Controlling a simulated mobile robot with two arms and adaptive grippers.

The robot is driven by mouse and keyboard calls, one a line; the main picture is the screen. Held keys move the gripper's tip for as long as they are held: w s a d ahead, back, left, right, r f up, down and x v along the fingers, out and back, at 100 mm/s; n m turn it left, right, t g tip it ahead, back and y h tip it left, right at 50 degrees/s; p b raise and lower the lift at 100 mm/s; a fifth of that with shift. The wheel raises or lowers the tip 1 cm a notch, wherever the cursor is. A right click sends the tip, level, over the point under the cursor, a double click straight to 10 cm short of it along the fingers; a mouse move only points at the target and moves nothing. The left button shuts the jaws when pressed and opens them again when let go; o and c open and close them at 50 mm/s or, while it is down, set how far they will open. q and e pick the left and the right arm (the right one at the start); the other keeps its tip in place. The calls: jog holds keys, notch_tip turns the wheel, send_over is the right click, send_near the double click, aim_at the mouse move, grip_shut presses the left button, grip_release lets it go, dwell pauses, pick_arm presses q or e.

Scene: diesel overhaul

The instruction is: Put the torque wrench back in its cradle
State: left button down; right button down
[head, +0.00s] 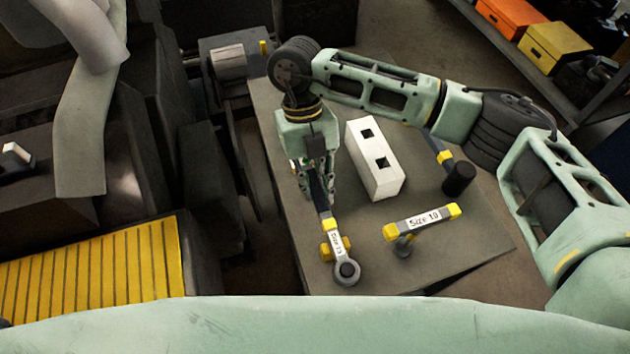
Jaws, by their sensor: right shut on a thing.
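My right gripper (318,192) points down over the left side of the table and is shut on the dark handle of a ring-ended wrench (335,243). The wrench has a small white size label, and its ring end points toward me. A yellow piece (327,252) shows beside and partly under it; I cannot tell whether they touch. A second tool (459,178) with a thick black end and a yellow band is partly hidden behind my right arm. I cannot tell for certain which tool is the torque wrench, or which support is its cradle. My left gripper is out of view.
A white block (375,160) with two square holes stands mid-table. The grey table (460,262) is bare at front right. Dark machinery and a yellow ribbed panel (95,272) are at left.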

jog(key=shift+f+b, duration=0.8)
jog(key=shift+f, duration=0.2)
jog(key=c, duration=1.6)
grip_release()
jog(key=shift+o, duration=0.2)
